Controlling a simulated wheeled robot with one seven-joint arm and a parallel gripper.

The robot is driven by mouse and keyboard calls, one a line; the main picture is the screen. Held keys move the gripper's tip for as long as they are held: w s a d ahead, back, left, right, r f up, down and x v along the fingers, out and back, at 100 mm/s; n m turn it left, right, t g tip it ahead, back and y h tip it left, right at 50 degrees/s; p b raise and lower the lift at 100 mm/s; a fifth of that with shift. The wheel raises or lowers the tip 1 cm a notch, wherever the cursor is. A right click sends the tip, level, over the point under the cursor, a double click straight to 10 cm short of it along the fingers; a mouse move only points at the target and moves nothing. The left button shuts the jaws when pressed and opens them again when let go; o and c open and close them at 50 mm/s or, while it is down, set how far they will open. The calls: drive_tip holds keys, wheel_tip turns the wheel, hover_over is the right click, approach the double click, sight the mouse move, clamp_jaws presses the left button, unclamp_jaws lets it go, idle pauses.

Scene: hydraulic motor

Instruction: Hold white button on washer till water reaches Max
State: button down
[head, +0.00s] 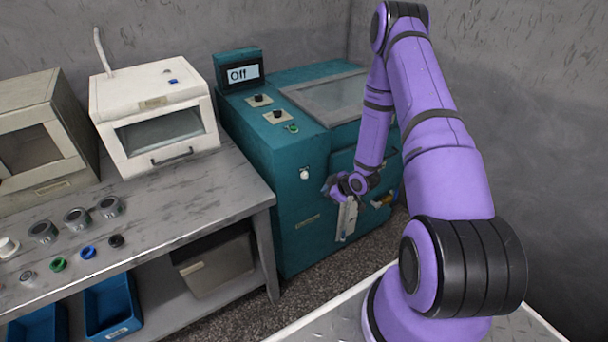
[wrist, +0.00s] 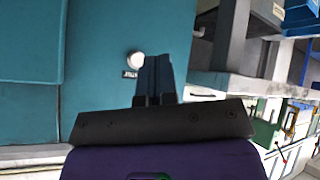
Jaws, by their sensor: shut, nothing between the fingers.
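The washer is a teal machine (head: 290,215) standing right of the bench. Its small display (head: 244,74) on top reads "Off". The white button (head: 305,173) is a round knob on its front panel; it also shows in the wrist view (wrist: 135,59), with a small label below it. My gripper (head: 330,185) is in front of the panel, to the right of the button and a little lower. In the wrist view its dark fingers (wrist: 154,72) are together and empty, just right of the button. I cannot tell any contact. I see no readable water level or Max mark.
A metal bench (head: 170,205) on the left holds a white oven-like box (head: 155,125), a beige box (head: 40,150) and several small round parts. Blue bins (head: 112,303) sit on its lower shelf. A pale upright strip (head: 347,218) shows below my gripper.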

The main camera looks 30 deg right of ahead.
sight(305, 176)
drive_tip(key=shift+s+a+f, duration=0.1)
drive_tip(key=shift+f, duration=0.5)
drive_tip(key=shift+s+a+f, duration=0.1)
drive_tip(key=shift+f, duration=0.45)
drive_tip(key=shift+w, duration=0.1)
drive_tip(key=w, duration=0.8)
drive_tip(key=shift+w+a, duration=0.15)
drive_tip(key=shift+w, duration=0.2)
drive_tip(key=shift+w, duration=0.15)
idle(1.2)
drive_tip(key=shift+w, duration=0.25)
drive_tip(key=shift+w, duration=0.4)
idle(3.6)
